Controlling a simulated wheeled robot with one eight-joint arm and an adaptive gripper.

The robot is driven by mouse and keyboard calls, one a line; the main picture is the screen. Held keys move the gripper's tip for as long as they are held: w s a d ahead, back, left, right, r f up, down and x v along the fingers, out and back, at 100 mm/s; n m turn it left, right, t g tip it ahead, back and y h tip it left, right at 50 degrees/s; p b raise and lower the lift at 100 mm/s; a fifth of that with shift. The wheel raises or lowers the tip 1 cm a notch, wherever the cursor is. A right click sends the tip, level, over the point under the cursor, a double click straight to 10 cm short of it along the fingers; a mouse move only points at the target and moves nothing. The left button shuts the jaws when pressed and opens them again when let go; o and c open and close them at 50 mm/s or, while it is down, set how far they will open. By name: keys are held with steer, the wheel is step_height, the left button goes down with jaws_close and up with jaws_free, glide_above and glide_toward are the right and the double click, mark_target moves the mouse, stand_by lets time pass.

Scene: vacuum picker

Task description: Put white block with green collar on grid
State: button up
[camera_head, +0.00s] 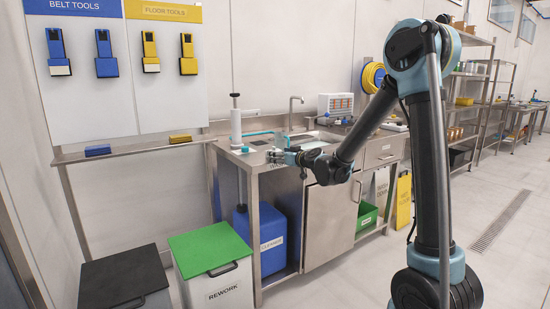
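My gripper (274,156) is at the left end of the steel counter (225,147), low over its front edge, with my arm reaching in from the right. It is too small to tell whether its fingers are open or shut, or whether they hold anything. A small green-and-white item (245,149) is on the counter just left of my gripper; it may be the white block with the green collar, but its shape is not clear. A dark patch (259,143) lies on the counter behind my gripper; I cannot tell whether it is the grid.
A sink tap (296,112) and a white control box (335,106) are behind. A green-lidded rework bin (210,250) and a black-lidded bin (124,280) stand on the floor.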

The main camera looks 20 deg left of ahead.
mark_target(274, 150)
steer(key=shift+r+x, duration=0.15)
steer(key=shift+x, duration=1.2)
steer(key=shift+r+x, duration=0.15)
steer(key=shift+x, duration=1.15)
steer(key=shift+w, duration=0.15)
steer(key=shift+c, duration=0.5)
steer(key=c, duration=0.9)
steer(key=shift+o, duration=0.2)
steer(key=shift+r, duration=0.1)
